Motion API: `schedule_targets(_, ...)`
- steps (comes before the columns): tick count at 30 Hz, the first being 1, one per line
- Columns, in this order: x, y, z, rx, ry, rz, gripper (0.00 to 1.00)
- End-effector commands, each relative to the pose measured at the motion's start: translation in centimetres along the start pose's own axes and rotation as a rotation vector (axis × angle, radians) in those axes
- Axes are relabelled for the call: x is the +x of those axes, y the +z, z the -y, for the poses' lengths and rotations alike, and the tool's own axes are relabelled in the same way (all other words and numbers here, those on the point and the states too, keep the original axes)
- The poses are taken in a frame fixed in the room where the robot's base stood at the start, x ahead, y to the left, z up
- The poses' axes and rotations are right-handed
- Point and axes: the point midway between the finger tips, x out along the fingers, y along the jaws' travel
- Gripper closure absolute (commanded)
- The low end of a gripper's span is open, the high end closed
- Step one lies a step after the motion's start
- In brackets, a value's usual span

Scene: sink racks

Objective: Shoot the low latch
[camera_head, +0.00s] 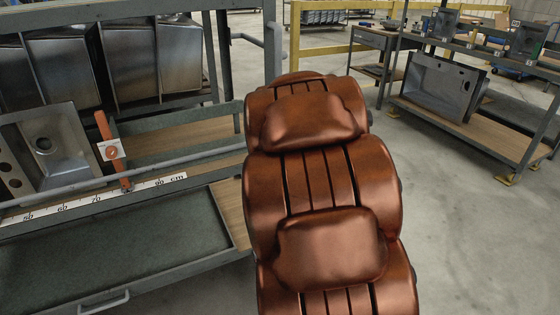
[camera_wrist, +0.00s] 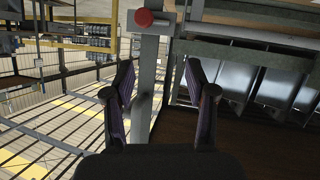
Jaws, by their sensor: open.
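My gripper (camera_wrist: 160,80) is open in the wrist view, one finger on each side of a grey upright post (camera_wrist: 149,75). Nothing is seen held between the fingers. A round red knob (camera_wrist: 143,17) sits on a grey crosspiece at the top of the post, beyond the fingertips. I cannot tell for sure whether this knob belongs to the low latch. In the head view my copper-coloured arm covers the middle and my gripper is hidden. A grey tube handle (camera_head: 247,39) stands by the rack post behind the arm.
The left rack holds steel sinks (camera_head: 60,72), an orange bar with a white tag (camera_head: 110,151) and a ruler strip (camera_head: 90,199). A drawer (camera_head: 105,255) lies below. A right rack (camera_head: 455,124) carries another sink. The grey floor at right (camera_head: 470,240) is clear.

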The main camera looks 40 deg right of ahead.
Motion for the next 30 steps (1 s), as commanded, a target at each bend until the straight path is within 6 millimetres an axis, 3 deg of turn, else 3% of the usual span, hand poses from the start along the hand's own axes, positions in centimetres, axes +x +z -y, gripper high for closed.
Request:
schedule_targets(1,1.8,2.0,-0.8,0.012,-0.005,-0.045,0.44)
schedule_targets(4,3.8,2.9,-1.9,0.031,-0.038,-0.147,0.44)
schedule_targets(12,6.4,5.4,-3.7,0.086,-0.146,-0.362,0.44)
schedule_targets(23,6.7,5.5,-4.0,0.112,-0.200,-0.444,0.44)
schedule_targets(30,8.8,4.8,-3.6,0.113,-0.200,-0.440,0.44)
